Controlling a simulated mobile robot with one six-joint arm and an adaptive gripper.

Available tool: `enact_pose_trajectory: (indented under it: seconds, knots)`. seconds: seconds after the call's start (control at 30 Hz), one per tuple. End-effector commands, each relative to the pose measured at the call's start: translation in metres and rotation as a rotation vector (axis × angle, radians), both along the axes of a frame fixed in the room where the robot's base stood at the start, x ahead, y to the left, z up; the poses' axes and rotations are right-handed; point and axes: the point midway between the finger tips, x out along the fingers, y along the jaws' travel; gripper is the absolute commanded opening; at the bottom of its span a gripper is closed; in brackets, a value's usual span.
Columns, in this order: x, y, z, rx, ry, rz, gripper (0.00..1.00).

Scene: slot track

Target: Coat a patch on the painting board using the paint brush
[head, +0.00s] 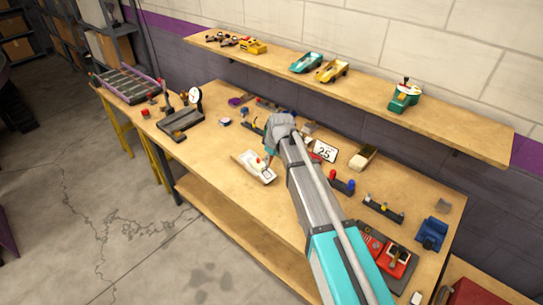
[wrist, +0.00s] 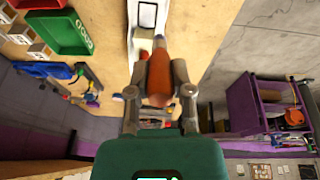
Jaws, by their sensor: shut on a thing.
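The painting board (head: 254,167) is a small white board with a dark-outlined square, lying near the front edge of the workbench. It also shows at the top of the wrist view (wrist: 134,50). My gripper (wrist: 158,92) is shut on the orange-brown handle of the paint brush (wrist: 160,76). The brush points away from the gripper, towards the board. In the head view my gripper (head: 270,150) is at the board's right side, and my arm hides part of the bench behind it. I cannot tell whether the brush tip touches the board.
The wooden workbench (head: 222,98) holds several small items around the board. A dial gauge stand (head: 195,97) is to the left, a "25" card (head: 324,151) to the right. A shelf (head: 370,88) with toy cars runs above the back. Bare bench lies left of the board.

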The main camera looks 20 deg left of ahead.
Motion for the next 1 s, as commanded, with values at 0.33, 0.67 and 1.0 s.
enact_pose_trajectory:
  seconds: [0.33, 0.67, 1.0]
  knots:
    - [-0.007, -0.002, 0.004, 0.025, 0.038, -0.033, 0.0]
    - [-0.007, 0.0, 0.0, 0.024, 0.037, -0.032, 0.0]
    - [-0.004, 0.005, -0.02, 0.024, 0.037, -0.032, 0.0]
